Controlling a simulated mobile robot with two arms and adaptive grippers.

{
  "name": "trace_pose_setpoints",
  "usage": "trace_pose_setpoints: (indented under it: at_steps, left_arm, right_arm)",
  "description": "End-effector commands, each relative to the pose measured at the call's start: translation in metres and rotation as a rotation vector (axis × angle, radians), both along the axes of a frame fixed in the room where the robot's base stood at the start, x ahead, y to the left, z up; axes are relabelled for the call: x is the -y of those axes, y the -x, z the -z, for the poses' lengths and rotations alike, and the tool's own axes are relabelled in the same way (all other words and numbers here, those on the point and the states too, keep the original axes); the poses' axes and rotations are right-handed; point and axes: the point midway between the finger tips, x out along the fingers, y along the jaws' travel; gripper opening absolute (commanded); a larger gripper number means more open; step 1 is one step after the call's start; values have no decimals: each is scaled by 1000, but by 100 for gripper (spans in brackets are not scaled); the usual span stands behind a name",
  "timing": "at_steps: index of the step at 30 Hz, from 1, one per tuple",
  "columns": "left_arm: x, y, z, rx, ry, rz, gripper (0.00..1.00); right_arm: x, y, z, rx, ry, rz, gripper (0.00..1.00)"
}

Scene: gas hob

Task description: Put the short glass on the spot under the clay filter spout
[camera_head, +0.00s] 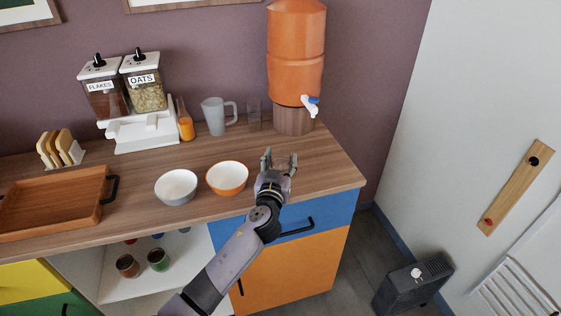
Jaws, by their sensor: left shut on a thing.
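The orange clay filter (296,45) stands on a round wooden stand (293,120) at the back right of the counter. Its white spout (309,105) with a blue lever points to the front right, above bare counter. My left gripper (280,158) is over the counter's right part, in front of the stand and left of the spout. Its fingers are upright and shut on what seems to be the short glass, clear and hardly visible between them. A taller clear glass (254,115) stands left of the stand. My right gripper is not in view.
A white bowl (176,187) and an orange bowl (227,178) stand left of my gripper. A grey jug (215,115), an orange bottle (185,120) and cereal dispensers (143,135) line the back. The counter (325,165) is clear at the right.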

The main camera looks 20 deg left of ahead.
Motion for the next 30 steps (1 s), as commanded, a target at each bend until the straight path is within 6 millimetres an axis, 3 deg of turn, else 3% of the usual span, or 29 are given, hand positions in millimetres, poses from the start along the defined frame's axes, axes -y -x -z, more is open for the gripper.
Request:
trace_pose_setpoints:
  at_steps: [9, 10, 18, 30]
  left_arm:
    - [0, 0, 4, 1, 2, 0, 17]
    - [0, 0, 3, 0, 2, 0, 51]
    - [0, 0, 3, 0, 1, 0, 69]
    - [0, 0, 1, 0, -2, 0, 70]
  right_arm:
    - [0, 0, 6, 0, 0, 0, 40]
    - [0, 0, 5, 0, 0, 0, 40]
    - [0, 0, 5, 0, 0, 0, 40]
    - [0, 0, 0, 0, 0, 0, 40]
